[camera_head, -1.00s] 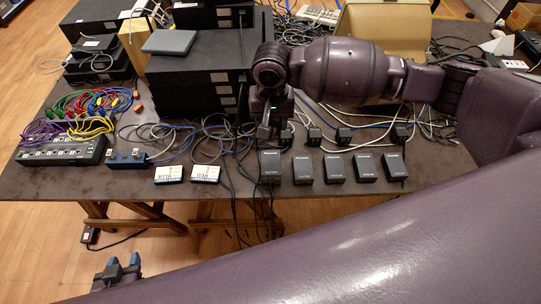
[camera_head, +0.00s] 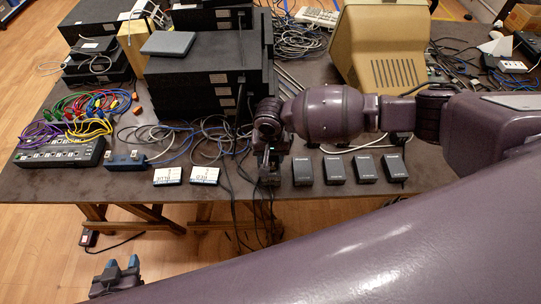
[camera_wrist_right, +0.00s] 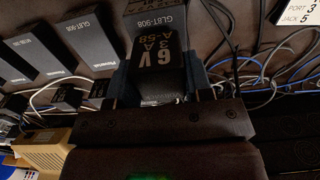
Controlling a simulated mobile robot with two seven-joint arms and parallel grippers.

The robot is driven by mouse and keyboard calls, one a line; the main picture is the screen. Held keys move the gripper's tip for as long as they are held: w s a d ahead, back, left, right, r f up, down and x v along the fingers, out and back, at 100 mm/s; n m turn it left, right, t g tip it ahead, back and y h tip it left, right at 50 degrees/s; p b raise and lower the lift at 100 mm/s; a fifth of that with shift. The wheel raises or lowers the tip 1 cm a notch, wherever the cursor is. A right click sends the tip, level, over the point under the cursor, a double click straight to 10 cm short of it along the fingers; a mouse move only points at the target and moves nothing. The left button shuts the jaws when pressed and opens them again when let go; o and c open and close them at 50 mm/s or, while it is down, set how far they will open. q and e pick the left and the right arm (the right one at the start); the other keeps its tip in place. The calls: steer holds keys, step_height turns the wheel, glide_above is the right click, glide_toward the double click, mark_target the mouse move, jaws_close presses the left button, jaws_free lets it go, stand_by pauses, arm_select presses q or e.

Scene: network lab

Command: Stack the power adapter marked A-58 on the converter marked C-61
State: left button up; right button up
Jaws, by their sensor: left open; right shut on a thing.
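My right gripper (camera_head: 268,155) is over the left end of the row of black boxes. In the right wrist view, the gripper (camera_wrist_right: 158,78) is shut on a small black power adapter (camera_wrist_right: 156,56) marked 6V 3A A-58. Just past the adapter is a black box (camera_wrist_right: 158,16) marked GL8T-908; whether they touch I cannot tell. In the head view this leftmost box (camera_head: 270,180) is mostly hidden by my gripper. No C-61 mark is readable. My left gripper (camera_head: 116,270) is open and empty, below the table's front edge.
More black boxes (camera_head: 333,170) continue the row to the right. Two white-labelled boxes (camera_head: 204,175) lie to the left, beside a blue device (camera_head: 126,160) and a multi-port unit (camera_head: 60,152). Loose cables cross the table behind the row. Stacked black equipment (camera_head: 200,85) stands behind.

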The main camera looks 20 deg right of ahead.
steer(key=shift+f, duration=0.2)
steer(key=shift+f, duration=0.15)
steer(key=o, duration=1)
step_height(320, 180, up, 12)
stand_by(0.5)
